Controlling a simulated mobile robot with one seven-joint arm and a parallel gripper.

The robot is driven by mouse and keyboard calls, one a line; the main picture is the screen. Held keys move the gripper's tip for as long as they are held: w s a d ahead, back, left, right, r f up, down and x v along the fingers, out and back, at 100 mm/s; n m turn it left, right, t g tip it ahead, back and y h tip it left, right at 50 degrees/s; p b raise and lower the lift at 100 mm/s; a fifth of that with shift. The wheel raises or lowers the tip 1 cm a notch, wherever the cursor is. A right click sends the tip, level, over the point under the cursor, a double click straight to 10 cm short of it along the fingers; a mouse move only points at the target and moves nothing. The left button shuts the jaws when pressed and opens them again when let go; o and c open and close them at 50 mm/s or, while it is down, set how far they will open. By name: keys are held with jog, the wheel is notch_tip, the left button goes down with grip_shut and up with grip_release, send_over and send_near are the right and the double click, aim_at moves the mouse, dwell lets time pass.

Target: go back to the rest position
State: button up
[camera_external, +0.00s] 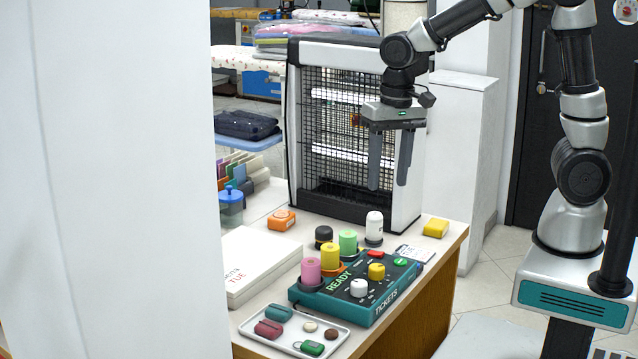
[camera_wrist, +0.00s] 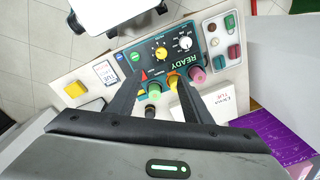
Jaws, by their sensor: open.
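My gripper (camera_external: 388,160) hangs above the back of the counter, in front of the heater, with its fingers pointing down. Its two fingers are apart with nothing between them. In the wrist view my gripper (camera_wrist: 155,88) shows its fingers spread over the counter, seen from above. Below it stands the green ticket panel (camera_external: 330,309) with knobs, buttons and colored cylinders. The panel also shows in the wrist view (camera_wrist: 140,52). My gripper touches none of these things.
A caged heater (camera_external: 330,130) stands close behind my gripper. A pink cylinder (camera_external: 311,270), a yellow cylinder (camera_external: 330,256), a green cylinder (camera_external: 348,241) and a white-topped cylinder (camera_external: 374,227) stand below. A tray (camera_external: 287,340) lies in front. A white wall (camera_external: 110,180) blocks the left.

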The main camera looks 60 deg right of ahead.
jog(key=s+d+r+n+t+p, duration=0.2)
jog(key=s+r, duration=0.4)
jog(key=r, duration=0.3)
jog(key=s+d+r+n+t+p, duration=0.3)
jog(key=s+d+r+n+p, duration=0.1)
jog(key=r, duration=0.5)
jog(key=s+d+p, duration=0.1)
jog(key=s+d, duration=0.1)
jog(key=s, duration=0.1)
jog(key=shift+r+h, duration=0.2)
jog(key=shift+h, duration=0.1)
notch_tip(320, 180, down, 28)
jog(key=b, duration=2.8)
jog(key=shift+f, duration=0.25)
